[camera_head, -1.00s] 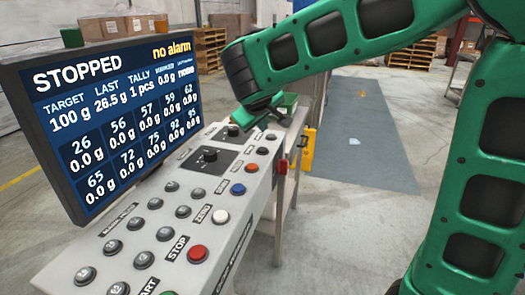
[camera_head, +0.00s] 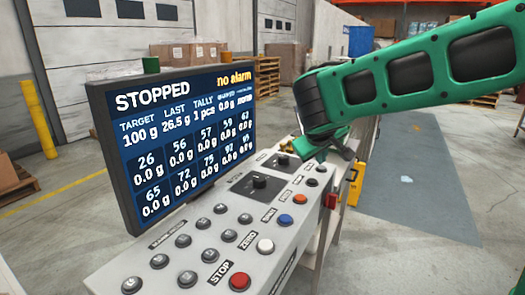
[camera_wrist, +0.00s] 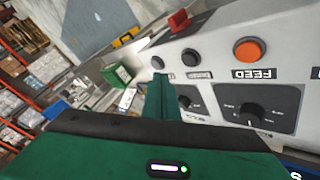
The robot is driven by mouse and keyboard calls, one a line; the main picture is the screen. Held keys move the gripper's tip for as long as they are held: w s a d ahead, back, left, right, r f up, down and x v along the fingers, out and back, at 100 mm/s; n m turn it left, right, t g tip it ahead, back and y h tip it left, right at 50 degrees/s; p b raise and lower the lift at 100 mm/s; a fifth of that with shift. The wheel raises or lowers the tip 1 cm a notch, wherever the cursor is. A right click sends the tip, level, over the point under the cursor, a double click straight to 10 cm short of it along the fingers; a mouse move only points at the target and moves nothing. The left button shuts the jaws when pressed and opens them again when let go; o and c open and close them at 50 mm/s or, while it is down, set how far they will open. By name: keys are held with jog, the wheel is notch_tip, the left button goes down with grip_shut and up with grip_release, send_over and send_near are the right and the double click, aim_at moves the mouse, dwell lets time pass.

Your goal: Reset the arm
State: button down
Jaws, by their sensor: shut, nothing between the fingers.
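My green arm reaches in from the right in the head view, and my gripper (camera_head: 318,152) hangs just over the far end of the control panel (camera_head: 225,228). In the wrist view my gripper (camera_wrist: 162,82) has its fingers together with nothing between them. The panel there shows an orange button (camera_wrist: 248,50) labelled FEED and a black rotary knob (camera_wrist: 250,112). I cannot tell whether the fingertips touch the panel. The screen (camera_head: 178,140) reads STOPPED and "no alarm".
The panel carries a red STOP button (camera_head: 240,281), a white button (camera_head: 265,245), a blue button (camera_head: 285,220) and a red switch (camera_head: 331,201). A yellow object (camera_head: 356,182) stands beyond it. Boxes and pallets stand at the back. The floor (camera_head: 410,240) right of the panel is clear.

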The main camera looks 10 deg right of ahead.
jog(key=s+d+f+m+g, duration=0.3)
jog(key=s+d, duration=0.5)
jog(key=s, duration=0.1)
jog(key=s+d+f+m+g, duration=0.2)
jog(key=s+d+f+m, duration=0.1)
jog(key=s+d, duration=0.65)
jog(key=s+f+m+g+y, duration=0.1)
jog(key=s+f+m+y, duration=0.1)
jog(key=s, duration=0.7)
jog(key=s+f+m+g+y, duration=0.2)
jog(key=s+f, duration=0.1)
jog(key=s, duration=0.6)
jog(key=shift+s+a, duration=0.4)
